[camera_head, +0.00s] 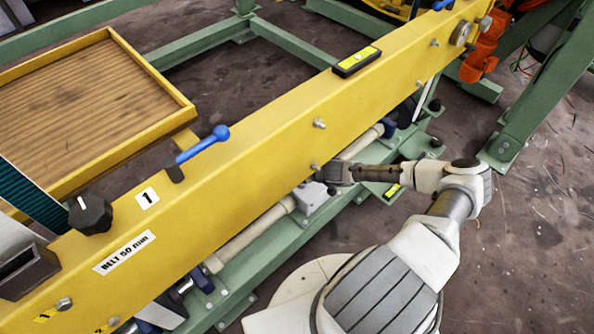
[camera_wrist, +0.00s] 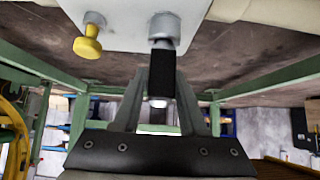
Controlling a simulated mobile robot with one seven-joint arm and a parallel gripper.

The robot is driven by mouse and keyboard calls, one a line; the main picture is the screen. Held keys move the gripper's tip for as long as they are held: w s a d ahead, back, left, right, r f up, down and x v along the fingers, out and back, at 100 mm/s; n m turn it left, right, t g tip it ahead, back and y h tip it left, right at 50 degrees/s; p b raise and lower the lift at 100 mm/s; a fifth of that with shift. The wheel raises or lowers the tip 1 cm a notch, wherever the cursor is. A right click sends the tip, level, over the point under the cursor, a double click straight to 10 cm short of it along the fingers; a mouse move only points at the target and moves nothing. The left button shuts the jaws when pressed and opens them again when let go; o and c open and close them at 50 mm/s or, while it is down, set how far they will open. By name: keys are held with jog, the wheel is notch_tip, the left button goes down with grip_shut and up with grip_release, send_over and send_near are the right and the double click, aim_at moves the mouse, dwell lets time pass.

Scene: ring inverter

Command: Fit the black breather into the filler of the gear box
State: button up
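The black breather (camera_wrist: 162,72) is a dark cylinder in the wrist view, with a pale end toward the camera. Its far end lines up with the metal filler neck (camera_wrist: 165,27) on the grey gear box (camera_wrist: 127,22); whether it is seated or only in front of it cannot be told. My gripper (camera_wrist: 160,82) has one finger on each side of the breather; whether they press on it is unclear. In the head view my gripper (camera_head: 330,174) is at the lower side of the yellow beam, by the grey box (camera_head: 310,196). The breather cannot be made out there.
A yellow knob (camera_wrist: 88,42) sticks out of the gear box beside the filler. The yellow beam (camera_head: 240,150) with a blue-handled lever (camera_head: 205,145) runs close to my gripper. Green frame rails (camera_head: 265,258) lie below. Open floor (camera_head: 530,230) is at the right.

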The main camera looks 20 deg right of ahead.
jog(key=shift+o, duration=0.9)
jog(key=shift+r, duration=0.1)
jog(key=shift+r, duration=0.55)
jog(key=p+v, duration=0.4)
jog(key=v, duration=0.8)
